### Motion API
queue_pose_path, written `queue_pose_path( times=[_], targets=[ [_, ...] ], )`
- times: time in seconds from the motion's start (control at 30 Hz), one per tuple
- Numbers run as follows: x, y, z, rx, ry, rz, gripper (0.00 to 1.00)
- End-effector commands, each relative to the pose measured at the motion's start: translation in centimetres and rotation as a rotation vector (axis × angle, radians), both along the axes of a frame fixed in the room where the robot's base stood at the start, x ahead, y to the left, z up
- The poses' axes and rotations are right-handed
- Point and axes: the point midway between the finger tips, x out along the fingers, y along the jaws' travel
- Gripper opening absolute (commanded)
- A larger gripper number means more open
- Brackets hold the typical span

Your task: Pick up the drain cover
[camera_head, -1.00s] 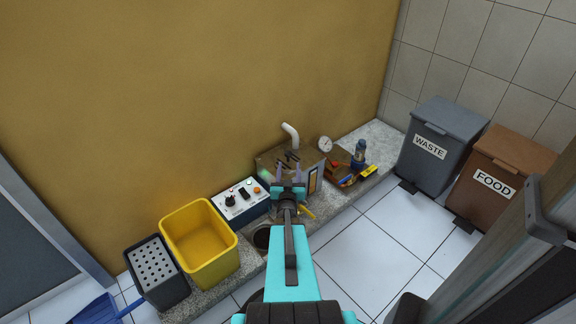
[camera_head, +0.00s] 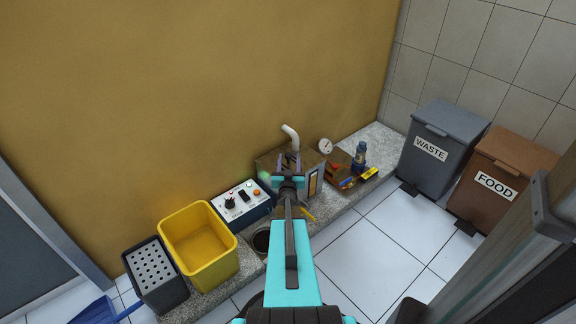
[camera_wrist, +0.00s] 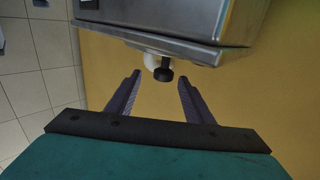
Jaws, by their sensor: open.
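I cannot make out a drain cover for certain in either view. A dark round opening or ring (camera_head: 262,241), perhaps a drain, shows on the stone ledge (camera_head: 333,213) left of my arm in the head view. My gripper (camera_head: 290,161) is in front of a brown and grey machine (camera_head: 312,184). In the wrist view my gripper (camera_wrist: 156,80) is open with nothing between its fingers. Beyond the fingertips a black knob on a white stem (camera_wrist: 163,73) shows below a metal housing (camera_wrist: 165,42). My arm hides part of the ledge.
A yellow tub (camera_head: 199,245), a perforated dark bin (camera_head: 158,277) and a control box (camera_head: 241,203) stand left. Tools (camera_head: 357,172) and a gauge (camera_head: 326,146) are right of the machine. WASTE (camera_head: 443,146) and FOOD (camera_head: 506,176) bins stand right. The tiled floor (camera_head: 385,245) between is clear.

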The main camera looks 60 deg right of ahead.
Motion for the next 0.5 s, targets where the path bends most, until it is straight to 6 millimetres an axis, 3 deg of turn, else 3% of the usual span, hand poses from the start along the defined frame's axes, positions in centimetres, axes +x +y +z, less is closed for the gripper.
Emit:
queue_pose_path(
  times=[0.2, 0.5],
  targets=[
    [1.0, -1.7, -0.1, -0.001, 0.0, 0.0, 0.47],
    [1.1, -1.9, 0.0, 0.0, 0.0, 0.0, 0.47]
  ],
)
